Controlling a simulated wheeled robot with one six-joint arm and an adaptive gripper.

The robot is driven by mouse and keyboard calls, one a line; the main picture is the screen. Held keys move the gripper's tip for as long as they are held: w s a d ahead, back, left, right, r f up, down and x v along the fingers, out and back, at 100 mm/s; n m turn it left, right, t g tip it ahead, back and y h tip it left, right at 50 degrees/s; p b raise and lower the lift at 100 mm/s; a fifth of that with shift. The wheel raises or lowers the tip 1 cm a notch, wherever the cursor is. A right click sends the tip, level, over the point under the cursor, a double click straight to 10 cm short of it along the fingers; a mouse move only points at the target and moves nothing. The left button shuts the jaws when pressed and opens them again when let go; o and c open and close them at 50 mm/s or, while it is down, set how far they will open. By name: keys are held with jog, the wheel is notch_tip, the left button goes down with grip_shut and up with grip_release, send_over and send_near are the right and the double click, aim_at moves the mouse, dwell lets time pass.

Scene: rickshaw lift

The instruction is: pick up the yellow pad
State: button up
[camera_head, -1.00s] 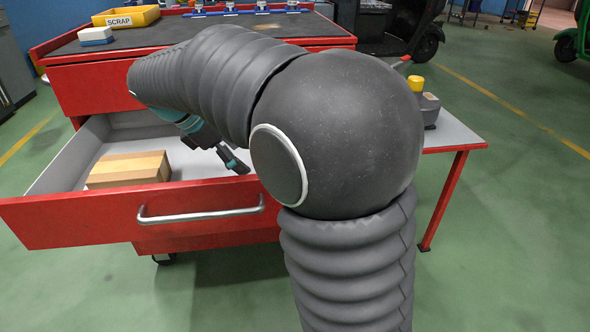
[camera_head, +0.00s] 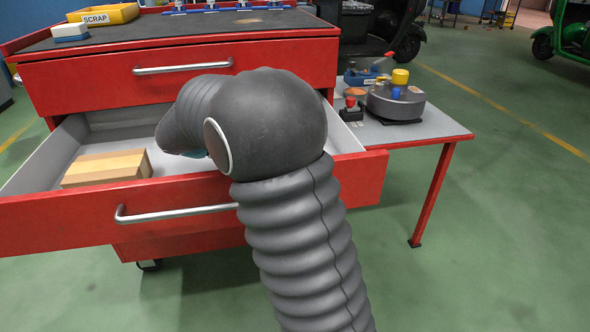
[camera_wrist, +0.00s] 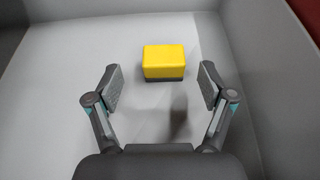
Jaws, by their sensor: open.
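The yellow pad (camera_wrist: 164,61) shows in the wrist view as a yellow block with a dark grey underside. It lies on the light grey floor of the open drawer (camera_head: 110,125). My gripper (camera_wrist: 161,88) is open and empty, with its two fingers apart. The pad is ahead of the fingertips and between their lines, with a gap on each side.
A cardboard-coloured box (camera_head: 107,168) lies in the drawer's left part. The drawer's red front (camera_head: 70,222) and grey walls enclose the space. A side shelf (camera_head: 425,128) at right holds a round grey device (camera_head: 395,103) and a red-topped button box (camera_head: 351,109).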

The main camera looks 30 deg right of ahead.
jog(key=shift+b+x, duration=0.6)
jog(key=shift+x, duration=2.4)
jog(key=shift+s+r, duration=0.15)
jog(key=shift+r, duration=0.05)
jog(key=c, duration=1.3)
